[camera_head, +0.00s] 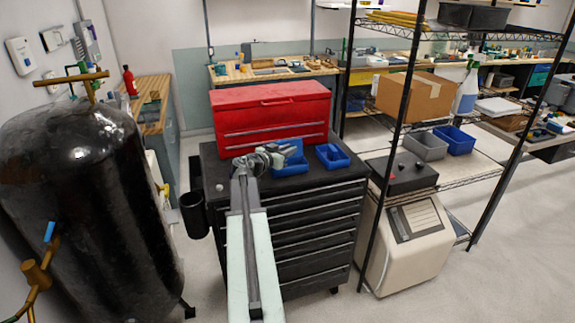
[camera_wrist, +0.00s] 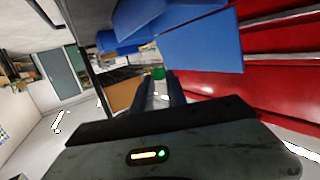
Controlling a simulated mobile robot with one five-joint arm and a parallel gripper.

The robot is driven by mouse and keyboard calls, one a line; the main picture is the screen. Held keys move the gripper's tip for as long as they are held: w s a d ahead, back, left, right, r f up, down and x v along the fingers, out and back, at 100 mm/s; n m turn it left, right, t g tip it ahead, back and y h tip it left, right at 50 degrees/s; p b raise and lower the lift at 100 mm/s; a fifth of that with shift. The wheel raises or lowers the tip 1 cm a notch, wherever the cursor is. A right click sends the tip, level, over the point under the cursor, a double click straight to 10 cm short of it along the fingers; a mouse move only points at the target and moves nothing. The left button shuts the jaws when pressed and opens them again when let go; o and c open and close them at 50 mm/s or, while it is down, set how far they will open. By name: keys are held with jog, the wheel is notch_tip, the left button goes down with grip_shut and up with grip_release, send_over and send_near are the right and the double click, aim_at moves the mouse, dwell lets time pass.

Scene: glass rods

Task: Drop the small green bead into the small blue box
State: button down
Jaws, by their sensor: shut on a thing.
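The small green bead (camera_wrist: 158,73) sits between the two fingertips of my gripper (camera_wrist: 160,77) in the wrist view. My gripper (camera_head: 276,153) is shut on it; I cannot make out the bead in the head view. Two blue boxes stand on the black cabinet top. The left blue box (camera_head: 294,163) is beside and partly behind my gripper. The right blue box (camera_head: 333,156) looks smaller and lies farther right, apart from my gripper. In the wrist view a blue box wall (camera_wrist: 205,42) is close beyond the fingertips, with more blue behind it.
A red tool chest (camera_head: 268,112) stands behind the boxes on the black drawer cabinet (camera_head: 318,215). A small pale round thing (camera_head: 220,187) lies on the cabinet's left. A black tank (camera_head: 85,200) stands left, and a wire shelf (camera_head: 435,185) with bins stands right.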

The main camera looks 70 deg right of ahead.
jog(key=c, duration=1.3)
grip_release()
jog(key=shift+o, duration=0.2)
jog(key=p+v, duration=0.1)
jog(key=v, duration=0.6)
jog(key=shift+w+a, duration=0.15)
jog(key=shift+a, duration=0.2)
